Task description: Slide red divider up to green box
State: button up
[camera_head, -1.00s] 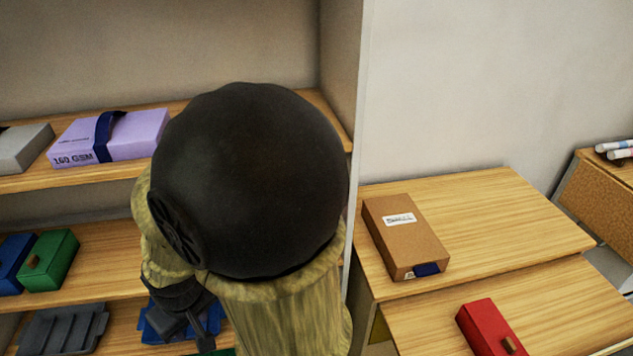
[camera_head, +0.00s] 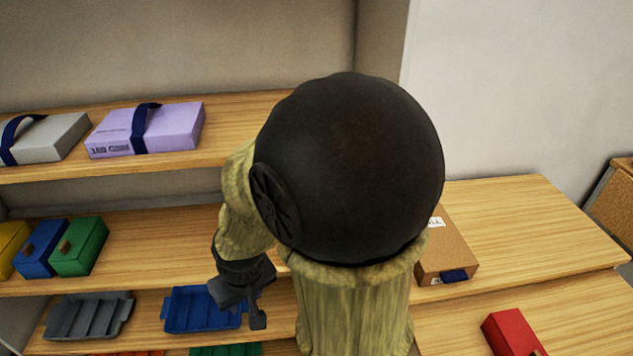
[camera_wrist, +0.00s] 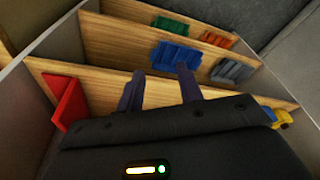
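The green box (camera_head: 80,246) with a brown knob stands on the middle shelf in the head view, at the right end of a row of boxes. A red upright piece, apparently the red divider (camera_wrist: 66,104), stands at the left on the nearest shelf in the wrist view. It is not seen in the head view, where my arm covers that part of the shelf. My gripper (camera_wrist: 161,84) has its two fingers apart with nothing between them, to the right of the red piece and clear of it. In the head view my gripper (camera_head: 252,308) hangs in front of the shelves.
A blue box (camera_head: 41,248) and a yellow box (camera_head: 10,245) stand left of the green box. Grey (camera_head: 88,315) and blue (camera_head: 204,308) trays lie on the shelf below. Bare shelf lies right of the green box. A red box (camera_head: 512,332) lies on the right table.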

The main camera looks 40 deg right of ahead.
jog(key=w+d+f+m+t+p, duration=0.1)
jog(key=w+d+m+t+p, duration=0.1)
jog(key=w+d+m+p, duration=0.45)
jog(key=w+d+f+m+t+p, duration=0.3)
jog(key=m+p, duration=0.4)
jog(key=m, duration=0.6)
jog(key=s+d+r+m+t+h+p, duration=0.1)
jog(key=d+r+m+t+h+p, duration=0.1)
jog(key=d+m, duration=0.6)
jog(key=s+d+r+m+t+h+p, duration=0.1)
jog(key=d+r+m+h+p, duration=0.4)
jog(key=m, duration=0.9)
notch_tip(320, 180, up, 4)
jog(key=s+d+p, duration=0.1)
jog(key=d+p, duration=0.1)
jog(key=d, duration=0.1)
jog(key=shift+f+m+t, duration=0.25)
jog(key=shift+m+t, duration=0.1)
jog(key=shift+t, duration=0.05)
jog(key=shift+a+f, duration=0.1)
jog(key=shift+a, duration=0.05)
jog(key=shift+s, duration=0.1)
